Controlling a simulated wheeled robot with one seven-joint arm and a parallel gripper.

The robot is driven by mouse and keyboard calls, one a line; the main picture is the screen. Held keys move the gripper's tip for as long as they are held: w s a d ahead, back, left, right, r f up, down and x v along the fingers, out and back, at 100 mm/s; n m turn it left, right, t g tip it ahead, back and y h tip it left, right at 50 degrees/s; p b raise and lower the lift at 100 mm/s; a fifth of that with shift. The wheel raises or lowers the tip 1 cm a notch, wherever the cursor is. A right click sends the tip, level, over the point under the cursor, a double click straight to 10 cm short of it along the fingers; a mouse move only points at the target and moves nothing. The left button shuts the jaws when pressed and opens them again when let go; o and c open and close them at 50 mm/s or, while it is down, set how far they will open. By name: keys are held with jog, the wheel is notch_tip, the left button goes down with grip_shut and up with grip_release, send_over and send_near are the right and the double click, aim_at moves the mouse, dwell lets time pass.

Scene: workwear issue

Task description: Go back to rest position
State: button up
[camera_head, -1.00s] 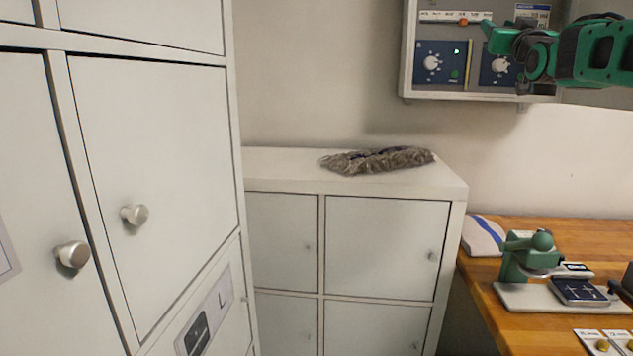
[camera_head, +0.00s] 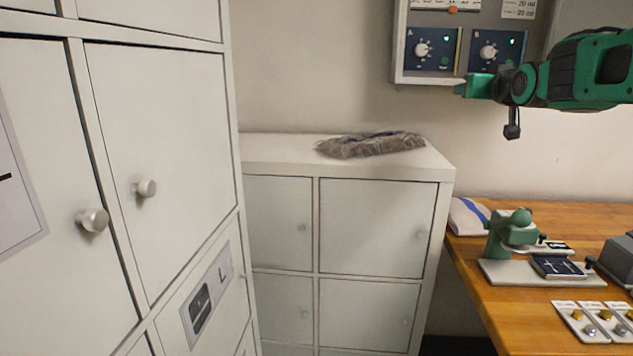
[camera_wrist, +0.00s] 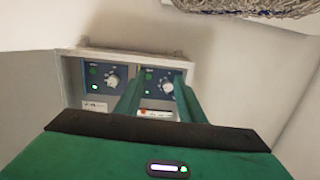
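My gripper (camera_head: 468,86) is at the upper right of the head view, held up in front of the wall panel and pointing left. In the wrist view its two green fingers (camera_wrist: 157,98) stand apart with nothing between them, so it is open and empty. The control panel (camera_head: 452,45), with two dark blue dial units and green lights, is behind it. The panel also shows in the wrist view (camera_wrist: 75,80), beyond the fingers.
Tall white lockers (camera_head: 160,180) with round knobs fill the left. A low white cabinet (camera_head: 378,225) bears a grey-brown shaggy textile (camera_head: 370,145). At right, a wooden bench (camera_head: 500,305) holds a green press (camera_head: 510,233), a folded cloth (camera_head: 467,216) and small tagged cards (camera_head: 580,320).

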jog(key=s+a+f+g, duration=0.3)
jog(key=s+f+g, duration=0.1)
jog(key=s+f, duration=0.7)
jog(key=s+a+f+n+g+y, duration=0.15)
jog(key=s+f+g, duration=0.25)
jog(key=s+f, duration=0.75)
jog(key=s+a+f+g, duration=0.4)
jog(key=s+f, duration=0.4)
jog(key=f, duration=0.5)
jog(key=s+d+f+m+g, duration=0.1)
jog(key=s+d+m+g, duration=0.1)
jog(key=s+d, duration=0.4)
jog(key=s+d+f+m+g, duration=0.1)
jog(key=s+d+m+g, duration=0.2)
jog(key=s, duration=0.8)
jog(key=d+m, duration=0.1)
jog(key=d, duration=0.1)
jog(key=shift+s+d+f+m, duration=0.2)
jog(key=shift+s+d+m, duration=0.15)
jog(key=shift+s+d, duration=0.05)
jog(key=shift+w+f, duration=0.25)
jog(key=shift+w, duration=0.4)
